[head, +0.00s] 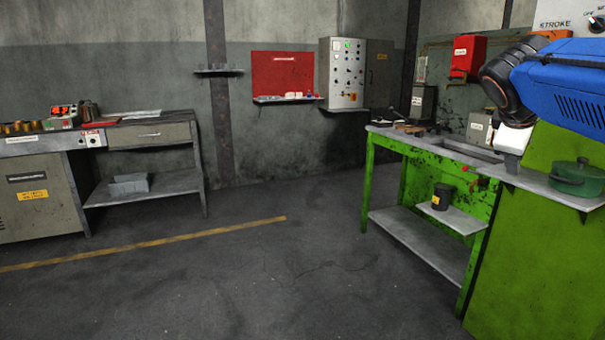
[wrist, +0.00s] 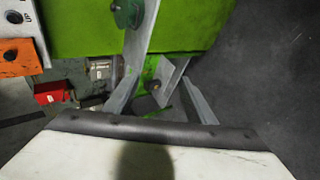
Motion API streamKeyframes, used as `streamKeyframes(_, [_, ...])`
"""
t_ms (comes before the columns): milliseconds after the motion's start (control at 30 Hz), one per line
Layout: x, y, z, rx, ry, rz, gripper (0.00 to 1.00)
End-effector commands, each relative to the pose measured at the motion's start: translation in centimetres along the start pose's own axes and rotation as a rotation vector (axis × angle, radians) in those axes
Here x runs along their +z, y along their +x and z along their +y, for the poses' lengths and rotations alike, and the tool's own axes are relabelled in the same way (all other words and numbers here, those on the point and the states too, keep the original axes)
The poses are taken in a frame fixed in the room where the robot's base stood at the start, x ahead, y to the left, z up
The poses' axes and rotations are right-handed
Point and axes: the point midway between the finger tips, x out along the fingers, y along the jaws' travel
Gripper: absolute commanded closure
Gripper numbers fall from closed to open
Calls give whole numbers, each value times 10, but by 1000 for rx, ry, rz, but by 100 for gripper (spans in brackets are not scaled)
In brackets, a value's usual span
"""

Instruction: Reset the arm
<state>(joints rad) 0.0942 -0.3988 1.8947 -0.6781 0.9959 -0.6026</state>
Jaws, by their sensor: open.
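My arm reaches in from the right edge in the head view, with a blue link, a black joint and a white wrist part. My gripper hangs low at its end, near the grey ledge (head: 546,186) of the green press; its fingers are hard to make out there. In the wrist view my gripper (wrist: 159,86) shows two grey fingers spread apart, with nothing held between them. The white wrist body with a dark edge fills the bottom of that view. A green lidded pot (head: 577,177) stands on the ledge, to the right of my gripper.
A green workbench (head: 382,150) with grey shelves stands left of the press, holding a black canister (head: 442,197). A grey bench (head: 150,133) stands at the far left. A red board (head: 283,75) and a control cabinet (head: 343,72) are at the back wall. The middle floor is clear.

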Motion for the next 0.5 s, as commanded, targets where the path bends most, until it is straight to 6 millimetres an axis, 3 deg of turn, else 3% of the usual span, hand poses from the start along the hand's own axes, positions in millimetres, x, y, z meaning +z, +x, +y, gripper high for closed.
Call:
streamKeyframes(100, [7,-2,-60,-93,105,37,50])
streamKeyframes(500, [34,-13,-252,-417,474,78,50])
